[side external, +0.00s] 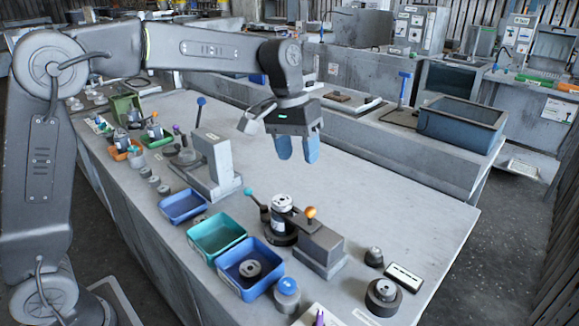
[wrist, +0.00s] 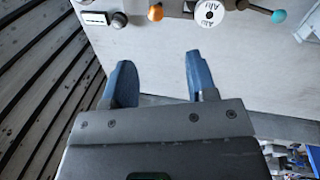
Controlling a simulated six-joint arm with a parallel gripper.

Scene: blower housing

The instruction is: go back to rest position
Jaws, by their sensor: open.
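My gripper (side external: 297,148) hangs above the grey workbench (side external: 370,190) in the side external view, with its two blue fingers pointing down. In the wrist view my gripper (wrist: 160,82) shows its blue fingers spread apart with nothing between them. A blower housing (side external: 281,205) with a white label sits upright on a dark round fixture on the bench, apart from my gripper. In the wrist view the white label of the housing (wrist: 209,12) shows at the top edge.
A grey block with an orange knob (side external: 310,212) stands beside the housing. Blue (side external: 183,207) and teal (side external: 216,236) bins line the bench's left edge, near another blue bin holding a ring part (side external: 250,268). A grey upright fixture (side external: 214,160) stands left of my gripper.

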